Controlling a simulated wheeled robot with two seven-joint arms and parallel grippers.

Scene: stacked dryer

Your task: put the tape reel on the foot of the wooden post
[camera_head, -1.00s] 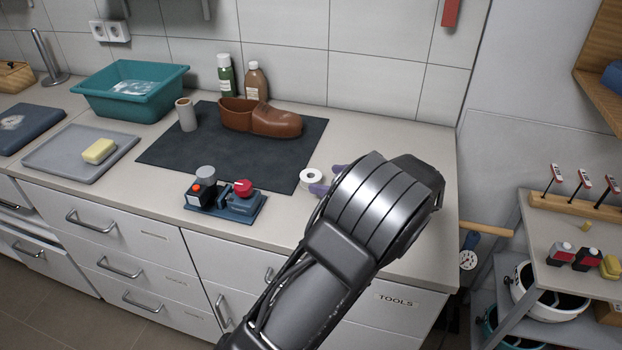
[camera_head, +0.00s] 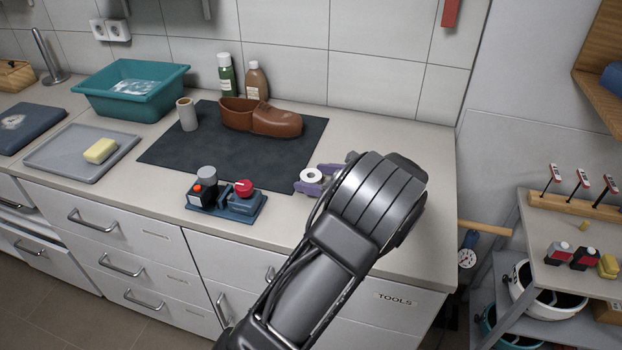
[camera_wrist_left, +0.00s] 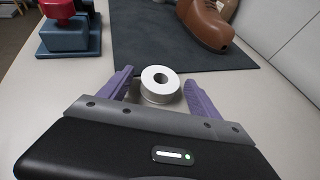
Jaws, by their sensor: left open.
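The white tape reel (camera_head: 304,176) lies flat on the worktop, off the right front corner of the dark mat. It also shows in the left wrist view (camera_wrist_left: 160,97), its dark centre hole facing up. My left gripper (camera_head: 316,180) is open, its purple fingers on either side of the reel. In the left wrist view the gripper (camera_wrist_left: 157,77) has the reel between its fingers, with a visible gap at the right finger; contact on the left is unclear. I cannot make out a wooden post in these views. My right gripper is not in view.
A blue device with a red knob (camera_head: 242,188) stands left of the reel. A brown shoe (camera_head: 275,121) sits on the dark mat (camera_head: 225,158). A teal basin (camera_head: 125,99) and a grey tray with soap stand further left.

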